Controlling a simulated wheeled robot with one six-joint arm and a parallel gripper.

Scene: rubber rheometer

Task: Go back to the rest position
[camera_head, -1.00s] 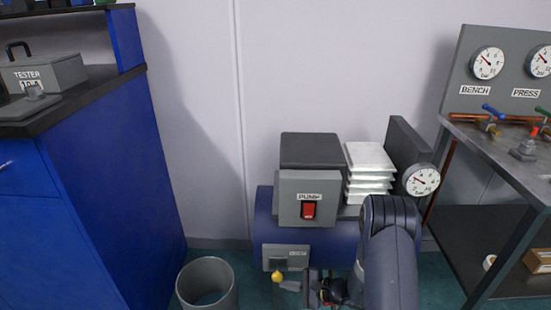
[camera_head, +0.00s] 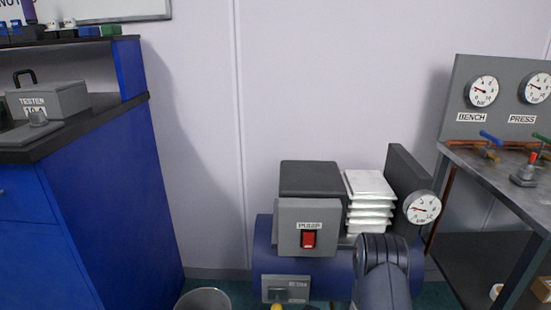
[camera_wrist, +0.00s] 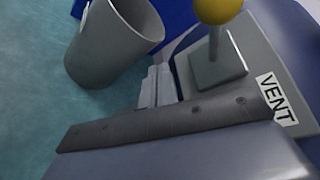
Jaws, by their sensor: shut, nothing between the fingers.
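My gripper (camera_wrist: 157,87) shows in the wrist view, its fingers together with nothing between them. It is beside the vent lever, whose yellow ball (camera_wrist: 218,10) stands on a stem over a grey plate (camera_wrist: 212,70) with a VENT label (camera_wrist: 277,100). The fingers appear apart from the lever. In the head view only a dark upper part of my arm shows, in front of the blue pump tank (camera_head: 333,272); my gripper is below the frame. The yellow ball (camera_head: 277,307) just shows at the bottom edge there.
The pump has a red switch (camera_head: 309,239) and a gauge (camera_head: 422,207). A grey bin (camera_head: 203,299) stands left of it, also seen in the wrist view (camera_wrist: 115,45). A blue cabinet (camera_head: 110,205) is at left, a metal bench (camera_head: 500,172) at right. Bare floor lies around the bin.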

